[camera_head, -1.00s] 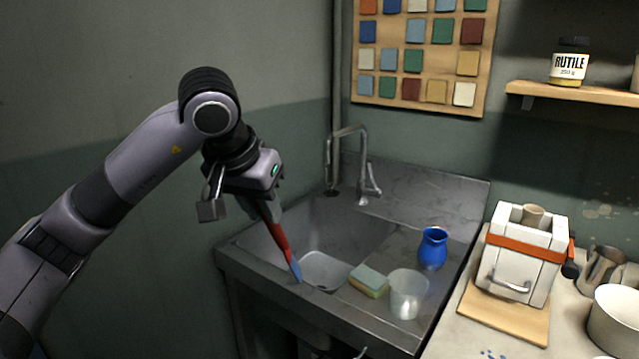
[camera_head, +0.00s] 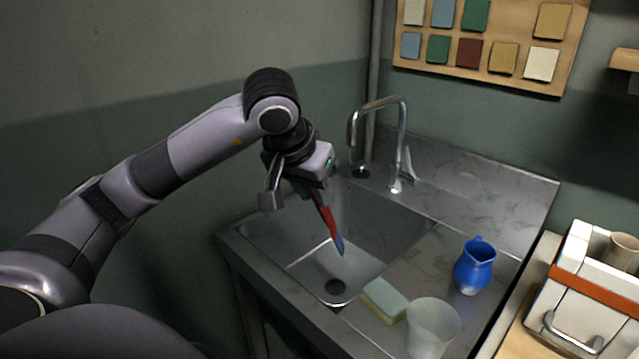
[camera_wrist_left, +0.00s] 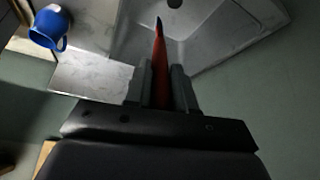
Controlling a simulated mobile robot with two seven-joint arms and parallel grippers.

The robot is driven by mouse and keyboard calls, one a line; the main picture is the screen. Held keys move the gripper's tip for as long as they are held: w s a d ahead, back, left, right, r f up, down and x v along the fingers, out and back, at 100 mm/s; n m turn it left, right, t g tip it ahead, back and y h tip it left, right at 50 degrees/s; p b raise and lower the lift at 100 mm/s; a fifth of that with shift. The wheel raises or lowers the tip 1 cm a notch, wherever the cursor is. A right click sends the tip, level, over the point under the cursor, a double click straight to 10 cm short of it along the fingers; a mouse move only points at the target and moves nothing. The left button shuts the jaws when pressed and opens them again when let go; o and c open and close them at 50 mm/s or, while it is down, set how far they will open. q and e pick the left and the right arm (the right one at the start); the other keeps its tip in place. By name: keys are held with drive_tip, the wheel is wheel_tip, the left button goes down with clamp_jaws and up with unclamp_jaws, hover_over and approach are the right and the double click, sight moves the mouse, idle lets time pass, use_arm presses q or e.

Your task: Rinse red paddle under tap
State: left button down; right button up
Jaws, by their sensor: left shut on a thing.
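The red paddle (camera_head: 327,220) has a blue-grey tip that points down over the sink basin (camera_head: 300,265). My left gripper (camera_head: 312,190) is shut on the paddle's upper part and holds it above the basin, left of the tap. In the left wrist view the paddle (camera_wrist_left: 159,68) stands between the two fingers (camera_wrist_left: 161,88), its dark tip toward the basin. The tap (camera_head: 400,140) is a metal gooseneck at the back of the sink, its spout to the right of my gripper. No water stream shows. My right gripper is not in view.
A blue jug (camera_head: 474,268), a sponge (camera_head: 384,300) and a translucent beaker (camera_head: 432,328) stand on the drainboard right of the basin. A white plaster mould with an orange strap (camera_head: 585,300) is on the counter at right. The wall is close behind the arm.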

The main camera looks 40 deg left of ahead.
use_arm(q)
drive_tip(key=shift+w+a, duration=0.25)
drive_tip(key=shift+w, duration=0.2)
drive_tip(key=w+a+f, duration=0.2)
drive_tip(key=w+a, duration=0.3)
drive_tip(key=w, duration=0.6)
drive_tip(key=shift+a+f, duration=0.3)
drive_tip(key=shift+a, duration=0.05)
drive_tip(key=shift+w, duration=0.1)
drive_tip(key=shift+d, duration=0.1)
drive_tip(key=shift+w+d, duration=0.3)
drive_tip(key=shift+d, duration=0.15)
drive_tip(key=shift+s+a, duration=0.1)
drive_tip(key=shift+a, duration=0.05)
